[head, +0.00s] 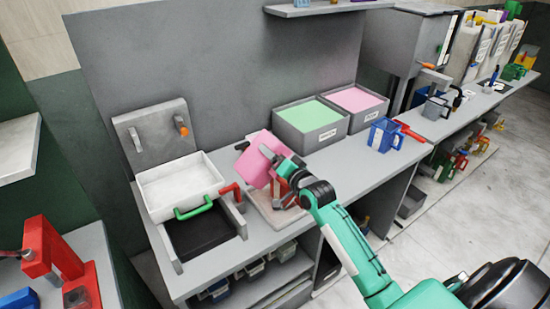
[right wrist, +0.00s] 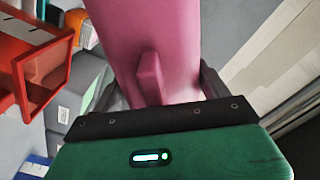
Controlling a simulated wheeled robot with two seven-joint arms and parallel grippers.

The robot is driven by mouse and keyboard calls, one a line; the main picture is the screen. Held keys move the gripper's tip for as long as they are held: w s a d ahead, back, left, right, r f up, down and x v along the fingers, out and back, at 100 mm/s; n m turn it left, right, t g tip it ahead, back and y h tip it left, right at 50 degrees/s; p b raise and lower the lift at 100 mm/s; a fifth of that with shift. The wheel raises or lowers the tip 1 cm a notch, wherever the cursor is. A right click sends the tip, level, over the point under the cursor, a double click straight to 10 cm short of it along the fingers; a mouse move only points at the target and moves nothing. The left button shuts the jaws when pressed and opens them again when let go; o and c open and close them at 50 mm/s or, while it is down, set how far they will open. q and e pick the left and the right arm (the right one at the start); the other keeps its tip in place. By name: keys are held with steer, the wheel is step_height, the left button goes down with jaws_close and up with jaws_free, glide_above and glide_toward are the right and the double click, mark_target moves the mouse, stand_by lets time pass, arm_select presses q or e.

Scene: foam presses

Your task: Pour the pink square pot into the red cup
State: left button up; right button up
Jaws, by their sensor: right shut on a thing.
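The pink square pot (head: 256,160) is held up over the counter in the head view, clearly tilted. My right gripper (head: 279,170) is shut on it. In the right wrist view the pink pot (right wrist: 152,45) fills the upper middle between the dark fingers, with a pink lug facing the camera. A red cup (head: 284,188) shows partly below the pot, mostly hidden by my gripper. In the right wrist view a red square-rimmed vessel, seemingly that cup (right wrist: 45,72), is at the left, apart from the pot. Pouring contents are not visible. My left gripper is not in view.
A pale tray (head: 265,214) lies under the gripper. A white basin (head: 180,187) with a green handle stands left. Bins of green (head: 310,115) and pink (head: 356,98) material stand behind. A blue square pot (head: 383,134) is to the right. Counter space in front of the bins is clear.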

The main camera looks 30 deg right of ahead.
steer(key=shift+d+f+m+b, duration=0.1)
steer(key=shift+f+m+b, duration=0.4)
steer(key=shift+m, duration=0.25)
steer(key=shift+f+m+b, duration=0.35)
steer(key=shift+m+b, duration=0.15)
steer(key=shift+m, duration=0.25)
steer(key=shift+d+f+m, duration=0.1)
steer(key=shift+f+m, duration=0.05)
steer(key=shift+m, duration=0.15)
steer(key=shift+d+f+m, duration=0.1)
steer(key=shift+f+m, duration=0.4)
steer(key=shift+m, duration=0.1)
steer(key=shift+f, duration=0.1)
steer(key=shift+d+f+m, duration=0.1)
steer(key=shift+f+m, duration=0.15)
steer(key=shift+m, duration=0.25)
steer(key=shift+d+f+m, duration=0.1)
steer(key=shift+f+m, duration=0.15)
steer(key=shift+m, duration=0.05)
steer(key=shift+f, duration=0.2)
steer(key=shift+d+m, duration=0.1)
steer(key=shift+m, duration=0.3)
